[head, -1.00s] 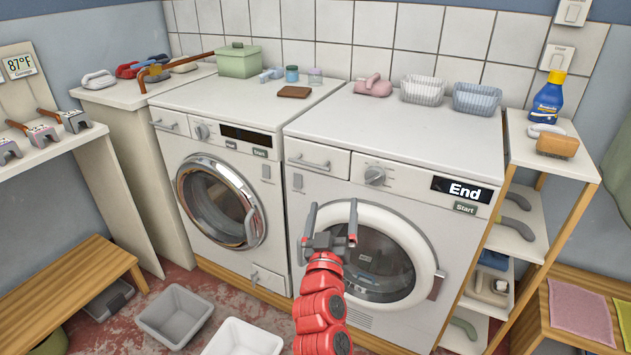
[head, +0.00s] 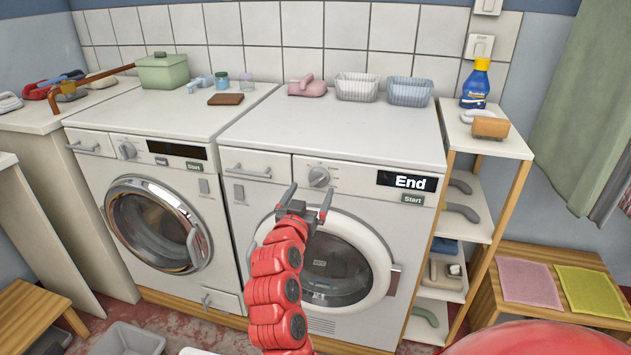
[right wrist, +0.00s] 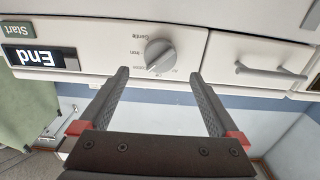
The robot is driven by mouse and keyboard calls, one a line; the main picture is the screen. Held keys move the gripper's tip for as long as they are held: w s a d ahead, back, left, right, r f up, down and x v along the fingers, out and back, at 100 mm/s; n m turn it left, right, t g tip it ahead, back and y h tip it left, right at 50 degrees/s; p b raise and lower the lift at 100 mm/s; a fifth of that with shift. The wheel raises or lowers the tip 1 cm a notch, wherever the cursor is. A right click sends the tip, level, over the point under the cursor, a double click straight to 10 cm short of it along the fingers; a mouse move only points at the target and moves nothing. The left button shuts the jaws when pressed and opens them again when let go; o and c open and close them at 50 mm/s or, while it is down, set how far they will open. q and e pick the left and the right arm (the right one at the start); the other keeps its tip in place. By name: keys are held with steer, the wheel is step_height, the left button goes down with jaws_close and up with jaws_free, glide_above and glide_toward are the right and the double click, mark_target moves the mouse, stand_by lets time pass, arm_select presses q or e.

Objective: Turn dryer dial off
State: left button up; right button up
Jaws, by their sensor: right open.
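The dryer (head: 340,225) is the right machine, with a dark display reading "End" (head: 407,181). Its round grey dial (head: 319,177) sits on the panel left of the display. The dial also shows in the right wrist view (right wrist: 161,55), upside down, with small setting words around it and a raised grip bar set at a slant. I cannot tell which setting it points to. My right gripper (head: 309,190) is open and empty, just below and in front of the dial. In the wrist view its fingers (right wrist: 159,75) stand either side of the dial, apart from it. My left gripper is out of view.
A washer (head: 160,200) stands left of the dryer. A bar handle (head: 247,171) is left of the dial, a Start button (head: 412,199) right of it. A wooden shelf (head: 490,144) stands at the right. The dryer top is clear in front.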

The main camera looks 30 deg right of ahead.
mark_target(317, 180)
steer(key=x, duration=0.5)
steer(key=shift+w+d, duration=0.25)
steer(key=c, duration=1.4)
